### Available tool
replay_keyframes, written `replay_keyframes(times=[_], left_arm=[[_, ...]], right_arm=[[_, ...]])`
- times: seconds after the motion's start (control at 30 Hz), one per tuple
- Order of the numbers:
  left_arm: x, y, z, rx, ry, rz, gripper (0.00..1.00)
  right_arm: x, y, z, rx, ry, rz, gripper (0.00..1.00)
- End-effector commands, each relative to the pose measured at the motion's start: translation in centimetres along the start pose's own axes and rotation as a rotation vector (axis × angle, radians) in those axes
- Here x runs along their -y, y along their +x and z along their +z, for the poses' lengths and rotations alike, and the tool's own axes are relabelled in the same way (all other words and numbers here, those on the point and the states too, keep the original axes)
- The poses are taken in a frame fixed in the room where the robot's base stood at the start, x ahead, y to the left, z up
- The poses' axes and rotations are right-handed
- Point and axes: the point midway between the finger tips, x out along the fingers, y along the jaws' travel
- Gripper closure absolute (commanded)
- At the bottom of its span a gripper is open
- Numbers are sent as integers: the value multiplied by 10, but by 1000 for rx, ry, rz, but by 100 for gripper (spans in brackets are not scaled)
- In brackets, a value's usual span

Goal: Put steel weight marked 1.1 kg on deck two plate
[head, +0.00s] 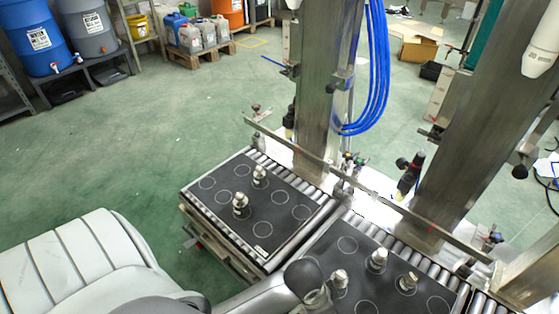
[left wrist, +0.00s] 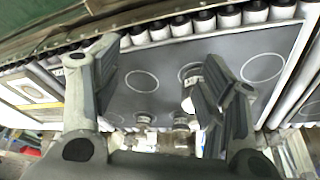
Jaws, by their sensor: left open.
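Two black plates with white rings lie on roller decks, a left plate (head: 268,213) and a right plate (head: 325,236); which is deck two I cannot tell. On the left plate stand two steel weights, a nearer one (head: 240,205) and a farther one (head: 259,176). On the right plate stand three steel weights, left (head: 339,280), middle (head: 377,260) and right (head: 408,282). Their marks are unreadable. In the left wrist view my left gripper (left wrist: 160,65) is open above a ringed plate (left wrist: 160,58). A labelled weight (left wrist: 190,88) shows beside its right finger, partly hidden. My right gripper is not in view.
A metal rail (head: 330,165) runs behind the plates, and thick steel columns (head: 318,90) rise behind it. Blue hoses (head: 375,80) hang between them. Drums (head: 30,40) and jugs (head: 200,35) stand far back left. Green floor (head: 110,150) is clear at left.

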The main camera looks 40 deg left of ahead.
Motion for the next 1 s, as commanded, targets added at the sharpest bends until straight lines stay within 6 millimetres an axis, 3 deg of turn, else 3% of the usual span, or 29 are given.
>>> replay_keyframes(times=[0.03,0.1,0.2,0.33,1.0], left_arm=[[5,-1,21,2,-75,-23,33],[16,-5,44,2,-160,-66,33],[29,-11,72,7,-249,-123,33],[40,-18,94,14,-311,-171,33],[43,-18,100,19,-324,-183,33]], right_arm=[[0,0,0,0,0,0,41],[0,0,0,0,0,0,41],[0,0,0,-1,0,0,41],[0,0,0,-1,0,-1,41],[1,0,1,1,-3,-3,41]])
